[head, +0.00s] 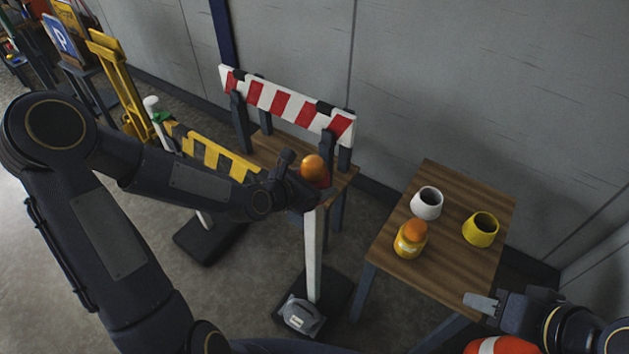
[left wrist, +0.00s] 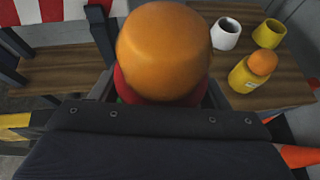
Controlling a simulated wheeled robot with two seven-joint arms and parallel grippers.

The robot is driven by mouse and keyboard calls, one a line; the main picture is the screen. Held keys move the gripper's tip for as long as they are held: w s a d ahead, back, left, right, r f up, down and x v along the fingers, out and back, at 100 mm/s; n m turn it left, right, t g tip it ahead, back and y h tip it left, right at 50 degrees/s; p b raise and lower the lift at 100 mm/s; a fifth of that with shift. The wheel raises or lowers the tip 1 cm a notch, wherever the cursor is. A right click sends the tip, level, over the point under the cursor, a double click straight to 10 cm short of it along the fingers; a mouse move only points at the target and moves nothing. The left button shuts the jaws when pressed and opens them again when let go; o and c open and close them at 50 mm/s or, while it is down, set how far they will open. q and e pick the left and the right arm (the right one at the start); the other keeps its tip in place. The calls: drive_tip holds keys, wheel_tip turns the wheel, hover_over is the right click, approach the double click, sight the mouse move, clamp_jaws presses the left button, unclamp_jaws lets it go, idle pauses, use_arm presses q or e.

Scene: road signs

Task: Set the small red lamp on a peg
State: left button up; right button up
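The small red lamp (head: 313,168) has a big orange dome over a red body. It also fills the middle of the left wrist view (left wrist: 163,50). My left gripper (head: 316,190) is shut around its red body, dome up. The lamp is over the top of a white post (head: 313,258) on a dark base. The gripper hides the lamp's underside, so I cannot tell whether it touches the post. A second white post (head: 153,106) with a dark foot stands at the left. My right gripper (head: 481,302) is low at the right near the table edge; its finger gap is unclear.
A wooden table (head: 450,185) at the right holds a white cup (head: 427,203), a yellow cup (head: 480,230) and a yellow lamp with orange dome (head: 410,239). A red-white barrier (head: 285,103) stands behind my left gripper. A grey lantern-like object (head: 300,315) lies by the post's base.

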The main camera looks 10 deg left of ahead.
use_arm(q)
drive_tip(key=o, duration=0.4)
drive_tip(key=p+v, duration=0.2)
drive_tip(key=v, duration=0.5)
drive_tip(key=shift+s+a+r, duration=0.15)
drive_tip(key=shift+s+r, duration=0.05)
drive_tip(key=shift+s, duration=0.15)
